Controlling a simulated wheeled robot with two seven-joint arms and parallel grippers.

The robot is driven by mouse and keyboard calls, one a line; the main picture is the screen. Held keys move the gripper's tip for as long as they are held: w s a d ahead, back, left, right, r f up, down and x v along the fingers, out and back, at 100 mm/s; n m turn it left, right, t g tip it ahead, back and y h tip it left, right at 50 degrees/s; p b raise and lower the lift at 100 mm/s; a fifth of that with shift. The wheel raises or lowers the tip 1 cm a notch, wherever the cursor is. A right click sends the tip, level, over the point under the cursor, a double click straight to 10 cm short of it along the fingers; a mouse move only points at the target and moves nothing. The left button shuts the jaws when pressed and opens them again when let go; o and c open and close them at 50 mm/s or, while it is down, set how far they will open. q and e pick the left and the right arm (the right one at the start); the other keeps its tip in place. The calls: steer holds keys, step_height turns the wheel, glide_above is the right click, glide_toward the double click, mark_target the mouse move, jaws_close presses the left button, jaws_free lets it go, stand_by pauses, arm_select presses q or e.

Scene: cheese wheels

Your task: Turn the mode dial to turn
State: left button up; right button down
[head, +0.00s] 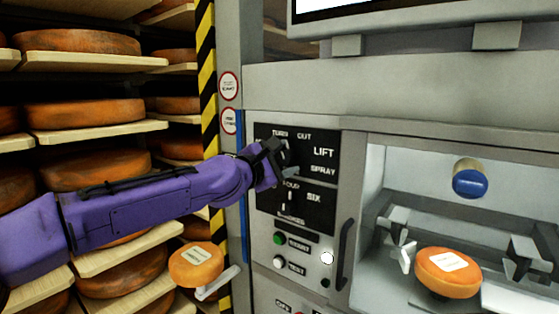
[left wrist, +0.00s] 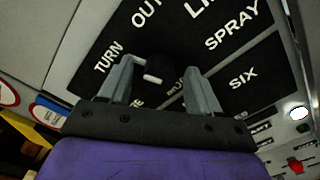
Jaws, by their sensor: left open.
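The mode dial (left wrist: 160,66) is a dark knob with a whitish mark, on a black panel lettered TURN (left wrist: 108,57), OUT, LIFT and SPRAY. My left gripper (left wrist: 157,72) is open, with one grey finger on each side of the dial in the left wrist view. I cannot tell whether the fingers touch it. In the head view my left gripper (head: 280,158) is at the panel (head: 323,138) and hides most of the dial. Which label the dial points to is unclear. My right gripper is not in view.
A second dial (head: 290,201) with a SIX label sits just below. Under it are green and white buttons (head: 279,239) and a dark handle (head: 345,254). Right is a bay with an orange cheese wheel (head: 447,272). Cheese shelves (head: 95,62) stand left.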

arm_select(q)
steer(key=b+v, duration=0.3)
steer(key=v, duration=0.7)
steer(key=shift+a, duration=0.2)
